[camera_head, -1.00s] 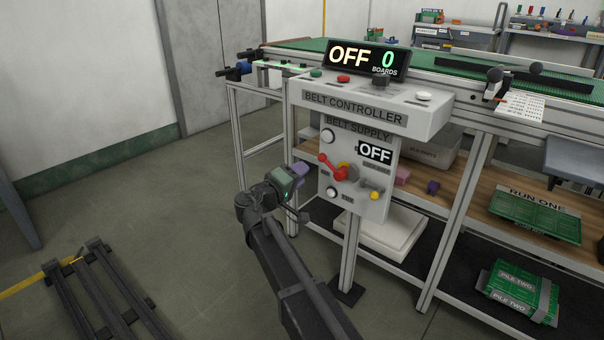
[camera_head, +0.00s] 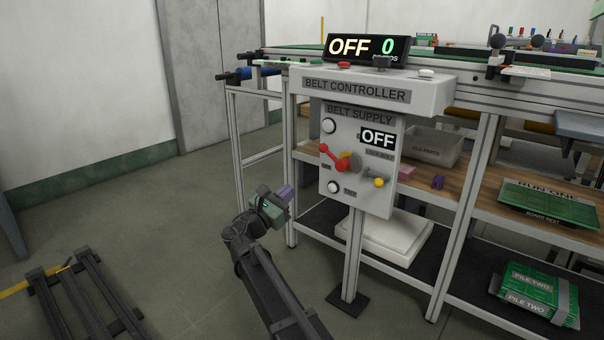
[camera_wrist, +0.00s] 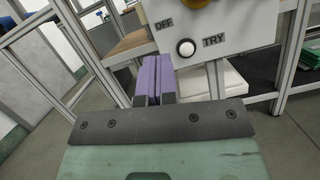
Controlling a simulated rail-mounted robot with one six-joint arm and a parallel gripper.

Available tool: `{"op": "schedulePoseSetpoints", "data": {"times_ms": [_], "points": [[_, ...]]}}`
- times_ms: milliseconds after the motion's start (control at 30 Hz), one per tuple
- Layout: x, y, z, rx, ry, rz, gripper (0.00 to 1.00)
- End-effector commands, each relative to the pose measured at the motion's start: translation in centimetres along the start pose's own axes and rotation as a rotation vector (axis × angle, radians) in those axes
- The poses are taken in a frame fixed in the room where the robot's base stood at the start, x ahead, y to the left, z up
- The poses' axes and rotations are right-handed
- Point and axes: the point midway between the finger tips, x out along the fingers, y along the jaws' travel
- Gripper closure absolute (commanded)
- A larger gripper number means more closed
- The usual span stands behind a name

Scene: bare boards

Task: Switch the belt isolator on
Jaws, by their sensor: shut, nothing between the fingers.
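The belt supply box (camera_head: 358,200) hangs on a post under the belt controller (camera_head: 362,92), and its display reads OFF (camera_head: 378,138). A red isolator handle (camera_head: 333,158) sits on the box front over a yellow part, slanting up to the left. A white TRY button (camera_head: 334,187) is below it and also shows in the wrist view (camera_wrist: 186,48). My gripper (camera_head: 286,194) is shut and empty, left of the box and below the handle, apart from both. In the wrist view its purple fingers (camera_wrist: 153,80) are together, with the OFF label (camera_wrist: 164,23) above them. The handle is outside the wrist view.
A small lever (camera_head: 370,176) and yellow knob (camera_head: 379,183) are right of the handle. The frame legs and lower shelf (camera_head: 400,245) stand behind the box. A dark rack (camera_head: 85,300) lies at the lower left. The floor (camera_head: 160,220) left of the gripper is clear.

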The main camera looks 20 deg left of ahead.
Motion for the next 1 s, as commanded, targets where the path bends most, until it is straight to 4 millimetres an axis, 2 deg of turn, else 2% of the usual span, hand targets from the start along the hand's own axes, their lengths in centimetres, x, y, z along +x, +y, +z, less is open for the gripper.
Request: {"op": "schedulePoseSetpoints", "data": {"times_ms": [467, 500, 700, 1000], "points": [[9.6, 0.2, 0.3, 0.002, 0.001, -0.001, 1.0], [10.3, 0.2, 1.2, 0.003, 0.001, -0.001, 1.0], [12.0, 0.1, 2.9, 0.004, 0.001, 0.0, 1.0], [12.2, 0.0, 2.8, 0.004, 0.001, 0.0, 1.0]]}}
